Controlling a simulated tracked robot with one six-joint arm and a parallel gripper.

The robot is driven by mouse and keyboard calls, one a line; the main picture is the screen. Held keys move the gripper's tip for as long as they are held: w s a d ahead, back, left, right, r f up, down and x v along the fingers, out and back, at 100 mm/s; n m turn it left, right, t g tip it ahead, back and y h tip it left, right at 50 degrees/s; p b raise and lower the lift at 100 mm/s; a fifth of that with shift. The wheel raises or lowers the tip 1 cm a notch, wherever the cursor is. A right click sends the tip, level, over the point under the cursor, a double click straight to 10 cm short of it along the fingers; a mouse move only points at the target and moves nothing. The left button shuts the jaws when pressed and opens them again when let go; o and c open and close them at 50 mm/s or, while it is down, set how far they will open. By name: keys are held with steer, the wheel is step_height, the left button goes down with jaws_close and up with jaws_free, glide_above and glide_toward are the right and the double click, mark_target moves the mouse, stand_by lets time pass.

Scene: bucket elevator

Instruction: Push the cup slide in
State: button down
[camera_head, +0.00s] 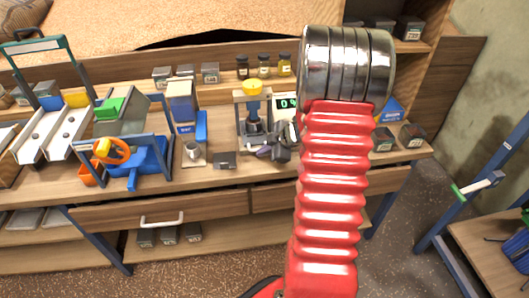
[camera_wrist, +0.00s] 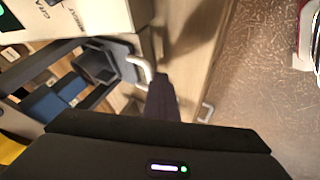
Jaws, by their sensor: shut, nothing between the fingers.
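The cup slide (camera_wrist: 118,62) shows in the wrist view as a dark grey piece with a cup-like holder (camera_wrist: 96,66) on it and a pale curved handle (camera_wrist: 140,69) at its outer end. My gripper (camera_wrist: 163,82) is shut and empty, its dark fingers close beside the handle; I cannot tell whether they touch. In the head view my gripper (camera_head: 265,152) is in front of the station with the yellow-topped hopper (camera_head: 252,89). The slide is mostly hidden there.
A white box with a lit display (camera_head: 288,103) stands right beside the station. A small metal cup (camera_head: 192,151) stands left, before a blue dispenser (camera_head: 181,100). A dark block (camera_head: 224,160) lies between. A blue machine with an orange wheel (camera_head: 113,151) is further left.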

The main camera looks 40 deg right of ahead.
steer(key=shift+w, duration=0.1)
steer(key=s, duration=0.1)
steer(key=s+a, duration=0.1)
steer(key=s, duration=0.1)
steer(key=shift+s+a+f, duration=0.15)
steer(key=shift+a+f, duration=0.2)
steer(key=a+v, duration=0.1)
steer(key=v, duration=0.9)
steer(key=shift+s+d, duration=0.2)
steer(key=shift+d, duration=0.1)
